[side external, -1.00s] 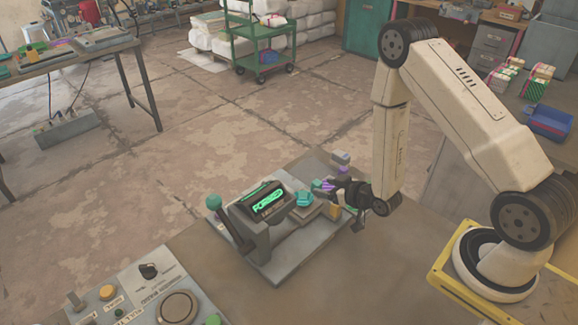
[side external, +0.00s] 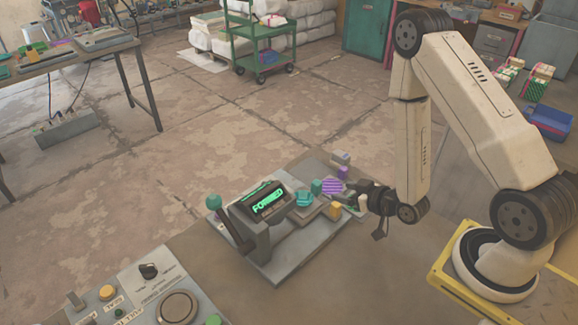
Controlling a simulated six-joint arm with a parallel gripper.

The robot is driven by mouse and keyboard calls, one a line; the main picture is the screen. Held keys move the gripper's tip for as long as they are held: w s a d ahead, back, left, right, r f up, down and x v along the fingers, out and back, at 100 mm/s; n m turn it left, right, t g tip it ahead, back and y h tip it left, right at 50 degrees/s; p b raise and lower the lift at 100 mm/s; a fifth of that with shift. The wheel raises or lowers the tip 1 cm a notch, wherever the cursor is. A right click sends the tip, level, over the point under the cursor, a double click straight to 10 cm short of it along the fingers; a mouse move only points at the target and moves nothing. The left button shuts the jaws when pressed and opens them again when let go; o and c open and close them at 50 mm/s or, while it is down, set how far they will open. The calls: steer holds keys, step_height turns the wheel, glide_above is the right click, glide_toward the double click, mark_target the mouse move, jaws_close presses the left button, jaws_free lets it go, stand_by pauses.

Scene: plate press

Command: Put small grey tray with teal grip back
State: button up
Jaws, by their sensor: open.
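A teal grip (side external: 304,199) shows at the front of the press (side external: 262,238), just right of its display. A small grey tray (side external: 308,213) lies beneath and beside the grip, flat on the press base; its far part is hidden by the grip and press head. My gripper (side external: 363,202) is open and apart from the grip, to its right, beyond a yellow block (side external: 336,212). I see nothing held between its fingers, though they are small here.
The green-lit display (side external: 268,201) reads "FORMED". A teal-knobbed lever (side external: 214,202) stands left of it. A teal block (side external: 316,186), a purple striped piece (side external: 332,186) and a grey block (side external: 341,158) crowd the base's far right. A control panel (side external: 140,290) is at front left.

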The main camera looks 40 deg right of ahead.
steer(key=shift+w+r, duration=0.1)
steer(key=shift+w, duration=0.05)
steer(key=shift+w+a+r+n+g, duration=0.15)
steer(key=shift+w+r+g, duration=0.15)
steer(key=shift+g, duration=0.25)
steer(key=shift+w+a+r+n+g, duration=0.1)
steer(key=shift+w+r+n+g, duration=0.05)
steer(key=shift+w+g, duration=0.35)
steer(key=shift+a+r+g, duration=0.2)
steer(key=shift+r+g, duration=0.25)
steer(key=shift+g, duration=0.2)
steer(key=shift+a+r+g, duration=0.3)
steer(key=shift+r+g, duration=0.35)
steer(key=shift+g, duration=0.05)
steer(key=s+a+r+g, duration=0.4)
steer(key=s+r+g, duration=0.2)
steer(key=s+r, duration=0.1)
steer(key=shift+s+a+r, duration=0.25)
steer(key=shift+a+r, duration=0.15)
steer(key=shift+r, duration=0.45)
steer(key=shift+o, duration=0.7)
steer(key=shift+w+m, duration=0.1)
steer(key=shift+m, duration=0.3)
